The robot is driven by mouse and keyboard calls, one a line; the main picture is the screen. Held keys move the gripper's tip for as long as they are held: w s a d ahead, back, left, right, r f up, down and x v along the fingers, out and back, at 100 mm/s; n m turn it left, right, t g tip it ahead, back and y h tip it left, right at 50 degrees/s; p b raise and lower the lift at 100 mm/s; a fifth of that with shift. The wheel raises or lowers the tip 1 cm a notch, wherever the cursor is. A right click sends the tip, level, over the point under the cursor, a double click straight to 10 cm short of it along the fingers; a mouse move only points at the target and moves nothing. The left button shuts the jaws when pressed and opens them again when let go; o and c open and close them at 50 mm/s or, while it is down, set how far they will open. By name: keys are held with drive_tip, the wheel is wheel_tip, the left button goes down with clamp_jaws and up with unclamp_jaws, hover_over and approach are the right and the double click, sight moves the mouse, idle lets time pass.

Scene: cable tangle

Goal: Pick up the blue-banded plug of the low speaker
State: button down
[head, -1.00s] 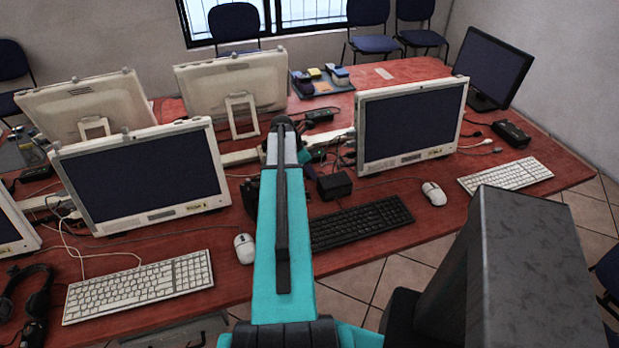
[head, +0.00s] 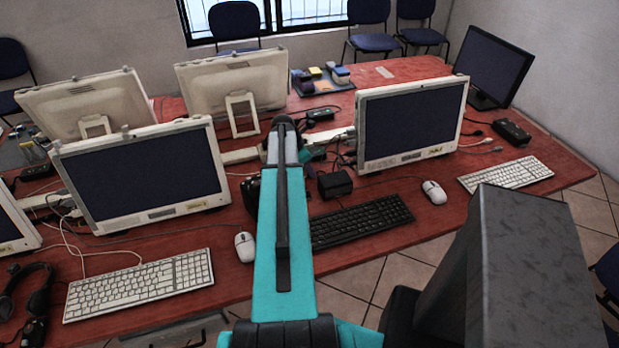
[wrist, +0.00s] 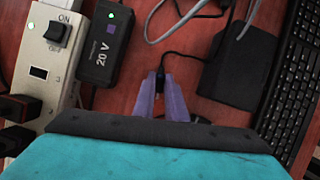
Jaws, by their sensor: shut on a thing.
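In the wrist view my gripper (wrist: 164,88) has its two purple fingers closed about a small black plug (wrist: 160,79) over the red table. A thin black cable leads from the plug up and to the right. No blue band shows on it; most of its body is hidden between the fingers. A black box (wrist: 232,70), perhaps the low speaker, lies to the right of the fingers, beside the keyboard. It also shows in the head view (head: 335,184). In the head view my arm hides the gripper and the plug.
A white power strip (wrist: 51,58) with a rocker switch and black plugs stands left of the gripper. A black 20 V adapter (wrist: 106,45) lies beside it. A black keyboard (wrist: 292,90) is at the right. Grey cables cross above. Monitors (head: 411,124) stand either side of my arm.

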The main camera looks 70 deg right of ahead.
drive_tip(key=shift+r, duration=0.1)
wheel_tip(320, 180, up, 10)
drive_tip(key=b, duration=0.2)
idle(0.8)
idle(0.4)
drive_tip(key=c, duration=2.4)
unclamp_jaws()
clamp_jaws()
